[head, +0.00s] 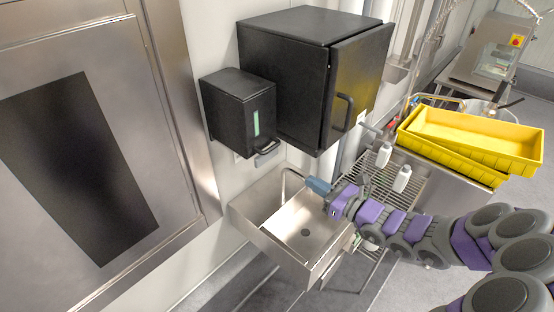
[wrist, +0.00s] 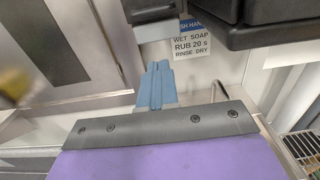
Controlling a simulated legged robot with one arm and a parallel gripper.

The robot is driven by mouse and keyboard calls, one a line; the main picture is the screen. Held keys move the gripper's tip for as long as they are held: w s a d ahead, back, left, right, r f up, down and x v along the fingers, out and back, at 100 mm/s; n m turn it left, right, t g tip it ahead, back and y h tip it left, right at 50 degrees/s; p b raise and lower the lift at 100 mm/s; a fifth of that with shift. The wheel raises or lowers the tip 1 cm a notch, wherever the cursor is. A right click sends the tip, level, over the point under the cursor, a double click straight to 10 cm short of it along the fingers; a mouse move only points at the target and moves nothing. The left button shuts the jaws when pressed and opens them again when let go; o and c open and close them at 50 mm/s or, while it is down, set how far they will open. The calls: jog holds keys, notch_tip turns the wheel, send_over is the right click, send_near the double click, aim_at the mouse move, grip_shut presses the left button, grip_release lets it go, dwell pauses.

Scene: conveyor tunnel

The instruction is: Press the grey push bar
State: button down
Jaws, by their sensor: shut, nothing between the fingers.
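A small black box dispenser (head: 240,108) is fixed to the wall above a steel sink (head: 262,228). The grey push bar (head: 268,148) sticks out at the bottom of its front. My gripper (head: 318,186) is over the sink, below and to the right of the bar in the head view. Its blue-grey fingers (wrist: 157,85) are shut and empty.
A large black cabinet (head: 300,75) with a handle hangs right of the dispenser. A hand-washing sign (wrist: 190,45) is on the wall. A tap (wrist: 220,92) rises at the sink's back. Yellow trays (head: 475,135) and bottles stand at the right. A steel door panel is at the left.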

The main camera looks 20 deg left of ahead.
aim_at(269, 155)
jog(key=b+x, duration=0.1)
jog(key=x, duration=1.2)
jog(key=shift+s+a+b, duration=0.15)
jog(key=shift+b, duration=0.15)
jog(key=shift+w+a, duration=0.2)
jog(key=shift+a, duration=0.25)
jog(key=shift+w+a+r+p, duration=0.15)
jog(key=shift+w+a+p, duration=0.2)
jog(key=shift+a, duration=0.3)
jog(key=shift+d, duration=0.1)
